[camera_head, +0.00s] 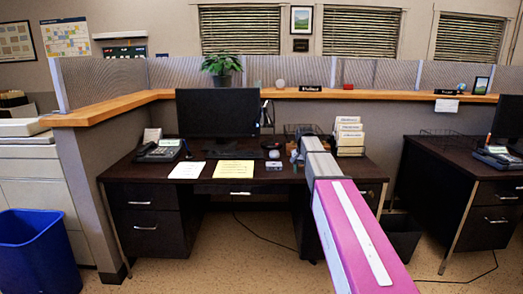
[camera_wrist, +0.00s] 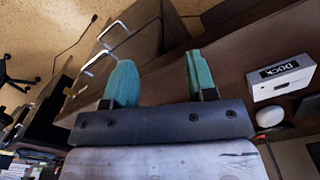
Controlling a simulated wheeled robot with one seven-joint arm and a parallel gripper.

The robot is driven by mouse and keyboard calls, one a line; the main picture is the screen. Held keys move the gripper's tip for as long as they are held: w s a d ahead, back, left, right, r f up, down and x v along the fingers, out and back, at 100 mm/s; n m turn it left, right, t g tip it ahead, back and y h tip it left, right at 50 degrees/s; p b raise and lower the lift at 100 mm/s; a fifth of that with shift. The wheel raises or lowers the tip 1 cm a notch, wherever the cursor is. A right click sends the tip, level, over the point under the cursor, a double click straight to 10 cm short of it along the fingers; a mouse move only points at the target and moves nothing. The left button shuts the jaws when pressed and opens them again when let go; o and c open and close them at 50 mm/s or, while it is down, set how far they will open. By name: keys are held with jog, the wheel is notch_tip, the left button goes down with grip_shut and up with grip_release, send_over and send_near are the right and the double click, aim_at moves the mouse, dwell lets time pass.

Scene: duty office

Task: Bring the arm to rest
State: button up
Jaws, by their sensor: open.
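My arm (camera_head: 352,232), pink and white, reaches from the lower right over the middle desk. Its far end is above the desk, left of the stacked card trays. My gripper (camera_wrist: 159,65) shows clearly in the wrist view, with two teal fingers set wide apart. It is open, and nothing is held between the fingers. In the head view the fingers are too small and too hidden by the arm to make out.
The dark desk (camera_head: 220,170) bears a monitor (camera_head: 217,113), a phone (camera_head: 158,151), papers and stacked trays (camera_head: 350,135). In the wrist view, a white box marked DOCK (camera_wrist: 287,82) is right of the fingers. A blue bin (camera_head: 38,250) stands lower left.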

jog(key=s+f+n, duration=0.2)
jog(key=s+f, duration=1)
jog(key=s, duration=0.3)
jog(key=s+f+n, duration=0.2)
jog(key=s+f, duration=0.9)
jog(key=s, duration=0.3)
jog(key=shift+s+f+n, duration=0.35)
jog(key=shift+s+n, duration=0.05)
